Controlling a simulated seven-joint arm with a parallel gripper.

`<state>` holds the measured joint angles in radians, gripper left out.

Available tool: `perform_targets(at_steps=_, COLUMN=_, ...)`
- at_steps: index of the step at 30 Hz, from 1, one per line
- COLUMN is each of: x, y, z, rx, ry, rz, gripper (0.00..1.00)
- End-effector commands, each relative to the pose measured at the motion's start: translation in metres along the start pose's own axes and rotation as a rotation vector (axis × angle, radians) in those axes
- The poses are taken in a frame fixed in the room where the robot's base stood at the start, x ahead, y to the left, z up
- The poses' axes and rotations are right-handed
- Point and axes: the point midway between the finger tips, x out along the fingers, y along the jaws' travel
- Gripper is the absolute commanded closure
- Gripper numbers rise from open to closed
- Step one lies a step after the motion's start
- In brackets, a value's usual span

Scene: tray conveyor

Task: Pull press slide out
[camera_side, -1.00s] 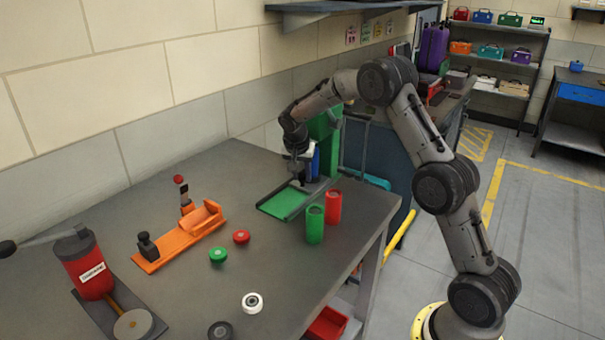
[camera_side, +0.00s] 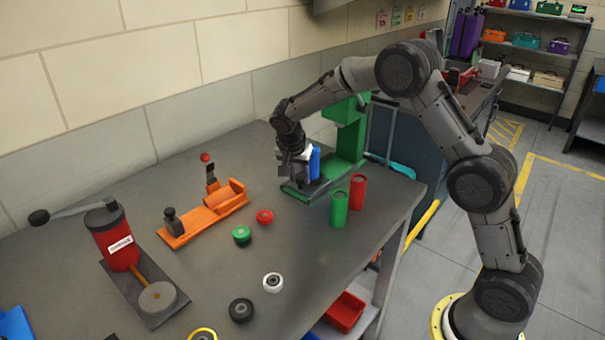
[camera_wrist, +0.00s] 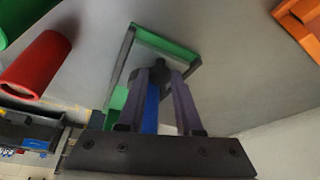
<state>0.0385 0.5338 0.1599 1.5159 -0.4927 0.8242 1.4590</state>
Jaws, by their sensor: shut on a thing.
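The green press (camera_side: 349,130) stands on the grey workbench, near its back right edge. Its slide (camera_side: 308,192), a flat green plate with dark edging, lies out to the left at the press's foot. It also shows in the wrist view (camera_wrist: 165,40), beyond my fingers. My gripper (camera_side: 293,180) points down at the slide's outer left end and covers part of it. In the wrist view my gripper (camera_wrist: 160,75) is shut on a small dark knob (camera_wrist: 160,63) at the slide's end. A blue part shows between the fingers.
A green cylinder (camera_side: 339,209) and a red cylinder (camera_side: 357,191) stand close in front of the slide. An orange fixture (camera_side: 205,214) lies to the left, with small round pieces before it. A red lever device (camera_side: 113,237) stands further left.

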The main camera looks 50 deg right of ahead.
Motion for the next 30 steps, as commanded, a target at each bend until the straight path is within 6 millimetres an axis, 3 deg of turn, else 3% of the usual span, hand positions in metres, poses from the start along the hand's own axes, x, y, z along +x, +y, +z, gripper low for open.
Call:
perform_targets(at_steps=4, x=-0.001, y=-0.001, z=-0.001, rx=0.001, ry=0.003, rz=-0.004, gripper=1.0)
perform_targets(at_steps=5, x=-0.001, y=-0.001, z=-0.001, rx=0.001, ry=0.003, rz=-0.004, gripper=0.6)
perform_targets(at_steps=9, x=-0.001, y=-0.001, z=-0.001, rx=0.0, ry=0.002, rz=-0.003, gripper=0.36)
perform_targets(at_steps=20, x=-0.004, y=0.0, z=-0.001, rx=0.0, ry=0.001, rz=-0.002, gripper=0.36)
perform_targets(at_steps=25, x=-0.026, y=-0.001, z=-0.001, rx=-0.001, ry=0.003, rz=-0.005, gripper=0.36)
perform_targets(at_steps=30, x=-0.063, y=-0.001, z=-0.001, rx=0.0, ry=0.003, rz=-0.007, gripper=0.36)
